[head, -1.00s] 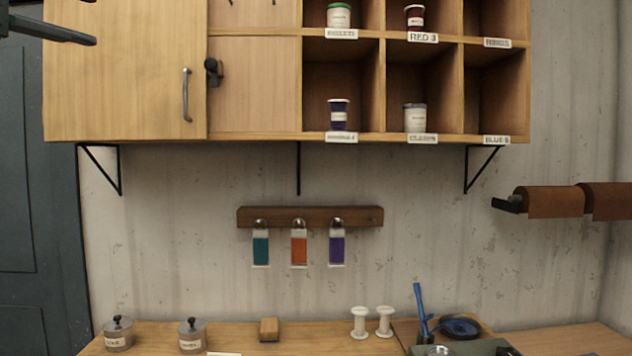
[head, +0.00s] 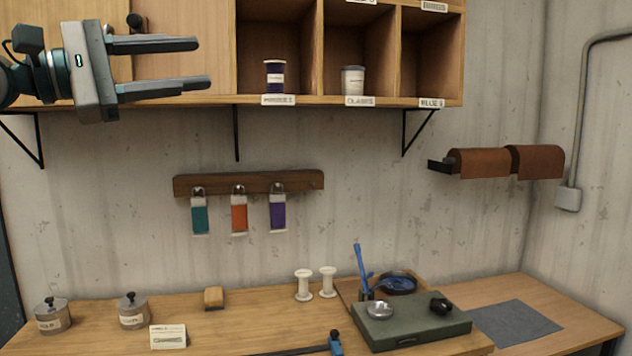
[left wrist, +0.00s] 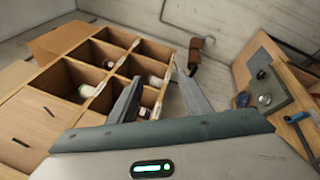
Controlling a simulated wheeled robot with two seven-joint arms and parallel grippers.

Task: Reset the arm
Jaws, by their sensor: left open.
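My left gripper (head: 205,64) comes in from the left in the head view, high in front of the wall cabinet (head: 185,75). Its two fingers point right, spread apart with nothing between them. In the left wrist view, the open fingers (left wrist: 160,85) point toward the cabinet's open compartments (left wrist: 75,80) and the wall. The arm behind the gripper is mostly outside the head view. My right gripper is not in view.
A purple spool (head: 274,77) and a white-grey jar (head: 352,80) stand in lower compartments. Colour tags hang from a wooden rack (head: 250,183). The workbench (head: 250,318) holds lidded pots (head: 132,311), white spools (head: 303,285) and a green box (head: 415,322). Leather rolls (head: 480,163) hang at right.

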